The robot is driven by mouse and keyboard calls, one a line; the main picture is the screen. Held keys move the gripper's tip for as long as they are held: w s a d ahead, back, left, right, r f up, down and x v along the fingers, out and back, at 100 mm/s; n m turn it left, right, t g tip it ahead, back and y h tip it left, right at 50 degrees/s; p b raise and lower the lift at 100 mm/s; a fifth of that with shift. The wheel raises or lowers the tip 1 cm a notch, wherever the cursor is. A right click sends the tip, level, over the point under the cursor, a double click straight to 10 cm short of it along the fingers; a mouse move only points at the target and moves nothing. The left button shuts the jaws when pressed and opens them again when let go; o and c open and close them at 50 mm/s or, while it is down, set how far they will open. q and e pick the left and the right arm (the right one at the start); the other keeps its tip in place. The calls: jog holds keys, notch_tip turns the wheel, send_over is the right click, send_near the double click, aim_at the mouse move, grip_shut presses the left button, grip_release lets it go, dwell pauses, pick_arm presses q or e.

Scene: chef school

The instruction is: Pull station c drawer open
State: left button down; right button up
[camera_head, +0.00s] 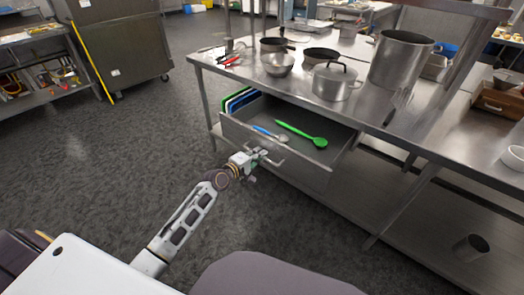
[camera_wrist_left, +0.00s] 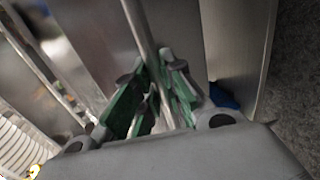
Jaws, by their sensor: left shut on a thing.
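The steel drawer (camera_head: 238,131) stands pulled out from under the steel worktable in the head view. A green spoon (camera_head: 302,134) and a blue-handled utensil (camera_head: 268,133) lie inside it. My left gripper (camera_head: 262,157) is at the bar handle on the drawer's front and is shut on it. In the left wrist view the handle bar (camera_wrist_left: 146,45) runs down between the green-padded fingers of the left gripper (camera_wrist_left: 155,95). Part of the handle is hidden by the fingers. My right gripper is not in view.
On the worktable (camera_head: 240,72) stand a lidded pot (camera_head: 335,82), a large stockpot (camera_head: 400,60), a metal bowl (camera_head: 277,65) and pans. Colored boards (camera_head: 240,100) stand under the table beside the drawer. The floor (camera_head: 130,150) to the left is clear.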

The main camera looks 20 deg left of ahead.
pick_arm(q)
jog(key=shift+s+a, duration=0.1)
jog(key=shift+s, duration=0.3)
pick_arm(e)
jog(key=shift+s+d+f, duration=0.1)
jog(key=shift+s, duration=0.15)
pick_arm(q)
jog(key=shift+f, duration=0.1)
jog(key=c, duration=1.5)
grip_release()
jog(key=v, duration=1.2)
